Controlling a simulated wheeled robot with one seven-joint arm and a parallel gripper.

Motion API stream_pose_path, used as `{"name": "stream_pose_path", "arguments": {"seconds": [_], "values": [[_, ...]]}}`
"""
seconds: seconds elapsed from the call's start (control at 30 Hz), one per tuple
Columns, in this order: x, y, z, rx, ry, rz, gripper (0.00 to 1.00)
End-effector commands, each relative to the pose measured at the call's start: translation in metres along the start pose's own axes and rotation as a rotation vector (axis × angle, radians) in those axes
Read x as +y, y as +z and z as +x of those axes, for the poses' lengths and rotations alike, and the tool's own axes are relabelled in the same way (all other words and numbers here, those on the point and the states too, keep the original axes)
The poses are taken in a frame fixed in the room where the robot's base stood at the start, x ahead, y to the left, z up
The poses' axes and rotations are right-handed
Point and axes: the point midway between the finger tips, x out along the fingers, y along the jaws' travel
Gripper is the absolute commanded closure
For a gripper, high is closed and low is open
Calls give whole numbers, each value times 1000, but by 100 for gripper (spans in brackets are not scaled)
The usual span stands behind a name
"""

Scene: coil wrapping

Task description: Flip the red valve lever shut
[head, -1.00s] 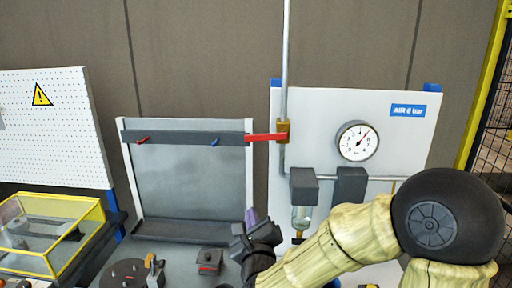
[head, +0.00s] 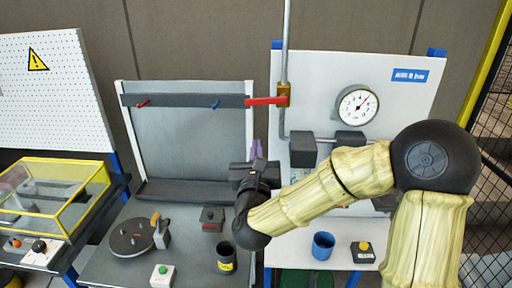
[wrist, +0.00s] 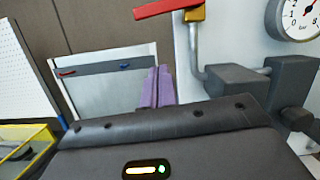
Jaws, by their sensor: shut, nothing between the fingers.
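The red valve lever (head: 266,101) lies horizontal, pointing left from the brass valve (head: 284,95) on the vertical pipe. In the wrist view the red lever (wrist: 166,8) and the brass valve (wrist: 194,13) show at the top edge, partly cut off. My gripper (head: 256,148) is below the lever and slightly left of the valve, apart from both. Its purple fingers (wrist: 157,87) point upward and are together with nothing between them.
A pressure gauge (head: 357,105) and dark grey blocks (head: 303,149) are on the white panel right of the pipe. A dark rail (head: 182,100) with small red and blue levers is left of the valve. A blue cup (head: 323,245) and a black cup (head: 227,259) stand below.

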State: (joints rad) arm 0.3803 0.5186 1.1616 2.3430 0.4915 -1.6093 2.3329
Motion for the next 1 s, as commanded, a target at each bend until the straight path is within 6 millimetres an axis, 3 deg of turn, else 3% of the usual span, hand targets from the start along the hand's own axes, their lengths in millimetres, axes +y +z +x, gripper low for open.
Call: {"name": "stream_pose_path", "arguments": {"seconds": [0.37, 0.63, 1.0], "values": [[0, 5, 69, 1, 0, 0, 100], [0, 34, 76, -1, 1, -2, 100], [0, 39, 76, 0, 1, -1, 100]]}}
